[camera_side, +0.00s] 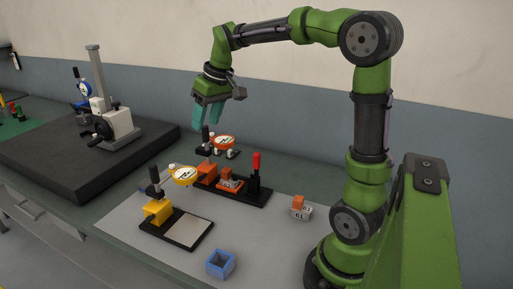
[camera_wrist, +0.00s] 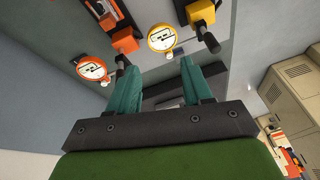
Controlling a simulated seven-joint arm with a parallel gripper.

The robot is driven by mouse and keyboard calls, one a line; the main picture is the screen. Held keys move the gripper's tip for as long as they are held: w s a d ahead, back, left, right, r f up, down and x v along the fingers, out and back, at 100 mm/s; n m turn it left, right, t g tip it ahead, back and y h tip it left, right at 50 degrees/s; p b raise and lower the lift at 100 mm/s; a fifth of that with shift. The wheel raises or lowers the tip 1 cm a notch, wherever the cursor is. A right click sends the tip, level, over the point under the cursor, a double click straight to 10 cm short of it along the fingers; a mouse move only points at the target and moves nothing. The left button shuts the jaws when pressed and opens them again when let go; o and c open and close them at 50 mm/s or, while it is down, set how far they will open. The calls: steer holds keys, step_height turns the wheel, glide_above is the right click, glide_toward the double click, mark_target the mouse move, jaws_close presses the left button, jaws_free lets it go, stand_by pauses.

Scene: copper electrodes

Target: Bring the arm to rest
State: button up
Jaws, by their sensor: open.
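My green arm is raised over the bench. My gripper (camera_side: 206,118) points down with its teal fingers apart and nothing between them. It hangs above and behind the orange dial gauge (camera_side: 223,142), clear of it. In the wrist view my open gripper (camera_wrist: 158,66) shows empty, with the orange dial gauge (camera_wrist: 92,68) and the yellow dial gauge (camera_wrist: 162,38) beyond the fingers. An orange and grey electrode block (camera_side: 300,209) stands on the grey mat near my base. Another orange and grey block (camera_side: 230,184) sits in the black fixture with the red handle (camera_side: 256,162).
The yellow gauge stand (camera_side: 158,211) with its pale plate (camera_side: 188,229) and a small blue open box (camera_side: 220,264) are on the grey mat (camera_side: 265,222). A dark slab (camera_side: 45,150) with a measuring device (camera_side: 112,125) lies at left. The air around my gripper is free.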

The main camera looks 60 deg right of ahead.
steer(key=s+a+f+m+t+y, duration=0.1)
steer(key=s+a+f+t, duration=0.1)
steer(key=s+a, duration=1.1)
steer(key=s+t, duration=0.1)
steer(key=s, duration=0.2)
steer(key=shift+f+m+t, duration=0.3)
steer(key=shift+f, duration=0.1)
steer(key=shift+a, duration=0.1)
